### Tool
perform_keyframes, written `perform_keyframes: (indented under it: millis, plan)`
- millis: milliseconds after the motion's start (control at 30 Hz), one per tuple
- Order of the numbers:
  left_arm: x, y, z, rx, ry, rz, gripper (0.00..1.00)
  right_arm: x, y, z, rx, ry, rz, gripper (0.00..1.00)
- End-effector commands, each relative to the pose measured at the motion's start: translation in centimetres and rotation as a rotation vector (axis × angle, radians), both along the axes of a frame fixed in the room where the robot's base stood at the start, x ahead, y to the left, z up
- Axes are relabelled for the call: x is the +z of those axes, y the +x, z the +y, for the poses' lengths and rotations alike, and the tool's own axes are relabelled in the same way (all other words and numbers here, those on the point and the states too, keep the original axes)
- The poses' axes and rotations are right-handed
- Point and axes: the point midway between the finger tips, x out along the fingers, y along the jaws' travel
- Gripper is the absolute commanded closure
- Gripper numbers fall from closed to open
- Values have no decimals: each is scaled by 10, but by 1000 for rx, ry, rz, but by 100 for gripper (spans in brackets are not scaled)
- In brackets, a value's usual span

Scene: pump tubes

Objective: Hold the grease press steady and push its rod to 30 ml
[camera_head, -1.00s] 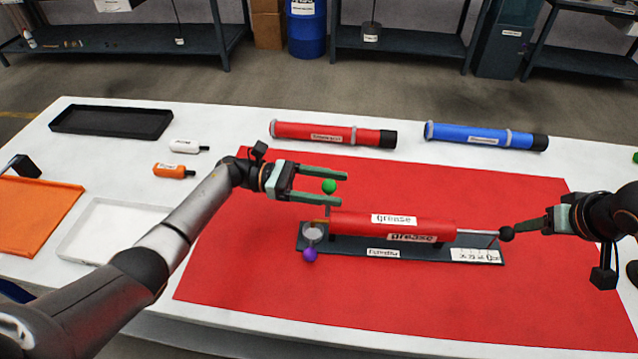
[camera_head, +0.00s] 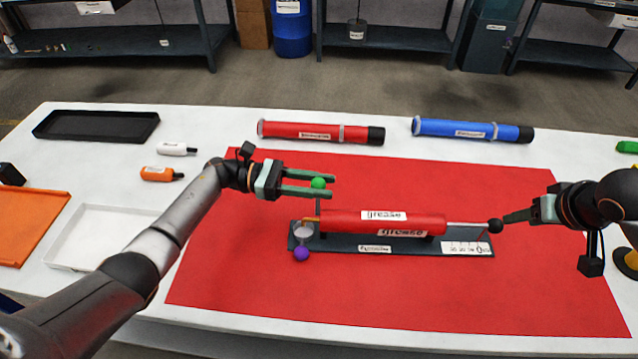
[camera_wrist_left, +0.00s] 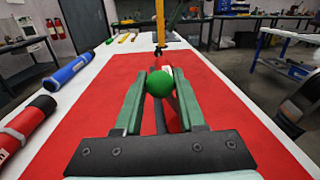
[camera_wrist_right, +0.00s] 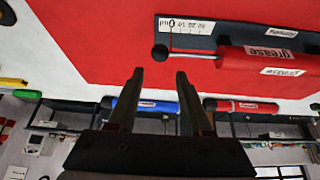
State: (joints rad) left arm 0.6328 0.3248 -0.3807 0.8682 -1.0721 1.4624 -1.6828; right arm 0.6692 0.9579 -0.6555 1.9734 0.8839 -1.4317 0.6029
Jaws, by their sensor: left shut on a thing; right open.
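The red grease press (camera_head: 340,223) lies on a dark base (camera_head: 340,244) on the red mat. Its rod (camera_head: 467,225) sticks out to the right and ends in a black knob (camera_head: 495,226), also in the right wrist view (camera_wrist_right: 160,52). A white scale (camera_head: 466,248) lies below the rod. A green ball (camera_head: 318,183) sits above the press's left end, a purple ball (camera_head: 301,254) below it. My left gripper (camera_head: 328,183) is shut on the green ball, seen between its fingers in the left wrist view (camera_wrist_left: 160,84). My right gripper (camera_head: 508,217) is open and empty beside the black knob.
A red tube (camera_head: 300,131) and a blue tube (camera_head: 455,128) lie behind the mat. A black tray (camera_head: 95,126), a white tray (camera_head: 105,238), an orange tray (camera_head: 30,225) and two small bottles are at the left. The front of the mat is clear.

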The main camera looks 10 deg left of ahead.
Motion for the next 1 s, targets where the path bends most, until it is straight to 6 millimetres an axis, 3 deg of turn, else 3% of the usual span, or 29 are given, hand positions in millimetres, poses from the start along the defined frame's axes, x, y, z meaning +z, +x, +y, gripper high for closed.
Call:
perform_keyframes:
  millis: [800, 1000]
  plan:
    - [0, 0, 1, 1, 0, 0, 100, 0, 0, 0, 0, 0, 0, 50]
    - [0, 0, 1, 1, 0, 0, 100, 0, 3, -1, -62, 30, 9, 28]
